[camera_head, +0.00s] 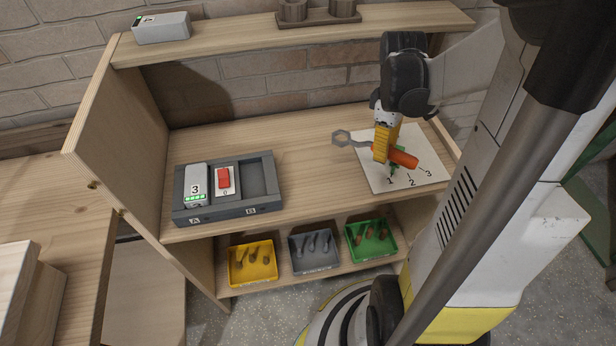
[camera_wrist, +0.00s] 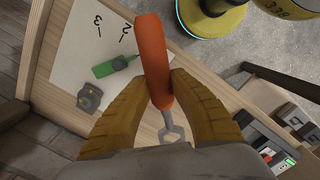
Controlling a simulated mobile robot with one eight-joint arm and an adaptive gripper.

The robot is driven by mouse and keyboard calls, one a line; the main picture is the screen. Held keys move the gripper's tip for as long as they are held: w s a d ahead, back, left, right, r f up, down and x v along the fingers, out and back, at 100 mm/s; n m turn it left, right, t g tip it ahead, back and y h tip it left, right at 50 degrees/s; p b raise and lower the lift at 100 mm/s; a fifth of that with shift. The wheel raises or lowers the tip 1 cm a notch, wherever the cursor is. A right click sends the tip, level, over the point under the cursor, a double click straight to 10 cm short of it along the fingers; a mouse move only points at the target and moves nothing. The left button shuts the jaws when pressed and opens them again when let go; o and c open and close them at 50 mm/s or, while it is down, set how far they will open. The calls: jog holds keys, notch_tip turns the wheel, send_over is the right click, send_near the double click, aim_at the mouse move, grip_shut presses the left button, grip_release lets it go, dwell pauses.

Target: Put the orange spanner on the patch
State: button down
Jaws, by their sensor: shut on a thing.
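The orange spanner has an orange handle (camera_head: 402,157) and a grey open-looking head (camera_head: 342,138). My gripper (camera_head: 382,152) is shut on its handle. The spanner lies roughly level, head to the left, over the white sheet marked 1, 2, 3 (camera_head: 428,150), which looks like the patch. In the wrist view the handle (camera_wrist: 153,60) sits between my yellow fingers (camera_wrist: 158,88), head towards the wrist. The gap between spanner and sheet cannot be judged. A green-handled tool (camera_wrist: 115,66) is on the sheet (camera_wrist: 72,50), partly hidden by my gripper in the head view.
A grey knob-like thing (camera_wrist: 90,97) is near the sheet's edge. A dark tray (camera_head: 262,207) with a grey block marked 3 (camera_head: 195,187) and a red-switch block (camera_head: 223,180) stands left. Yellow, grey and green bins sit below. The bench middle (camera_head: 300,160) is clear.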

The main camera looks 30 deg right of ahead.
jog(key=b, duration=0.4)
send_over(339, 178)
notch_tip(339, 178, down, 7)
jog(key=shift+w+a+r, duration=0.1)
jog(key=shift+r, duration=0.05)
jog(key=shift+f+b, duration=0.75)
jog(key=shift+f, duration=1.1)
jog(key=shift+f, duration=0.25)
jog(key=c, duration=1.2)
grip_release()
jog(key=shift+c, duration=0.2)
jog(key=shift+r, duration=0.2)
